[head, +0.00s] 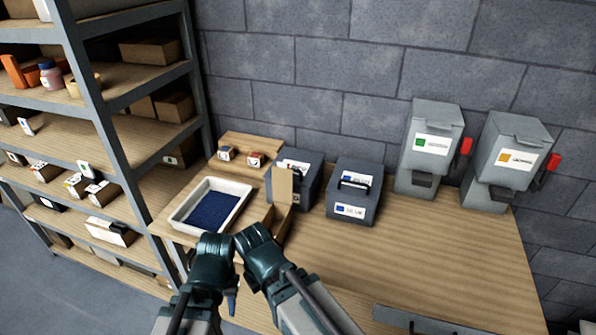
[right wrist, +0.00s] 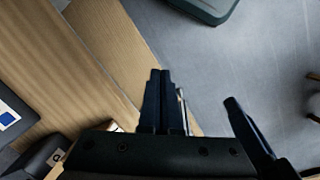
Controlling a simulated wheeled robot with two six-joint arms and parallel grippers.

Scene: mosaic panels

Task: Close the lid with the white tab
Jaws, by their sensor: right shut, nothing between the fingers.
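A small wooden box (head: 286,226) stands at the table's front left, partly hidden by my right arm. A flat tan lid (head: 283,188) stands upright at its back. I cannot make out a white tab on it. My left gripper (head: 213,260) is in front of the white tray, its fingers too unclear to judge. My right gripper (head: 262,252) is beside it, just in front of the wooden box. In the right wrist view its fingers (right wrist: 161,85) are together and empty, near the wooden edge with floor beyond.
A white tray (head: 178,218) with dark blue contents lies left of the box. Two dark grey boxes with handles (head: 311,190) (head: 354,190) stand behind and right. Two grey dispensers (head: 428,150) (head: 506,162) stand at the wall. Shelving (head: 95,100) borders the left. The table's right middle is clear.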

